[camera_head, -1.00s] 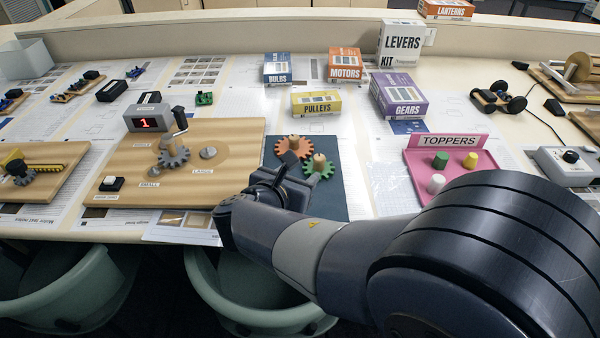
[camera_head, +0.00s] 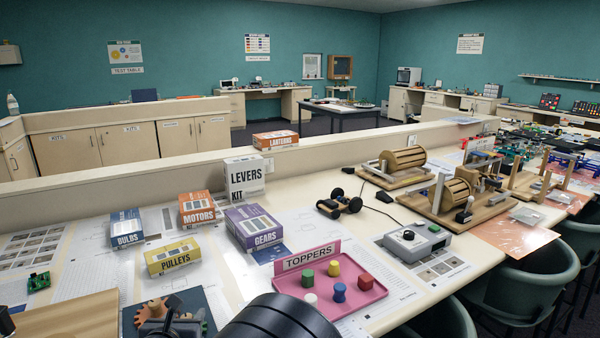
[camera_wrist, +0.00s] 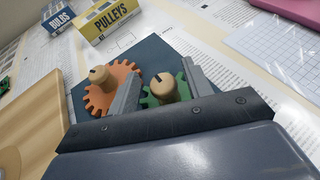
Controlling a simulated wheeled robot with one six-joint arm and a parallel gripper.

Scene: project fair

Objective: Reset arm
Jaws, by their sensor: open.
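My gripper (camera_wrist: 162,70) is open and empty in the wrist view, its two fingers apart. It is over a dark blue mat (camera_wrist: 150,50) with an orange gear (camera_wrist: 127,71) and a green gear (camera_wrist: 150,101), each with a wooden peg. The green gear's peg shows between the fingers; I cannot tell the height above it. In the head view my gripper (camera_head: 175,318) is at the bottom edge, in front of the mat (camera_head: 215,301) and partly over the orange gear (camera_head: 150,309). My dark arm covers the bottom middle of that view.
A pink TOPPERS tray (camera_head: 374,296) with several coloured toppers stands right of the mat. Boxes stand behind: PULLEYS (camera_head: 172,257), BULBS (camera_head: 126,228), MOTORS (camera_head: 197,208), GEARS (camera_head: 254,229) and LEVERS (camera_head: 245,178). A wooden board (camera_wrist: 28,105) lies left of the mat. A wheeled cart (camera_head: 340,205) stands farther back.

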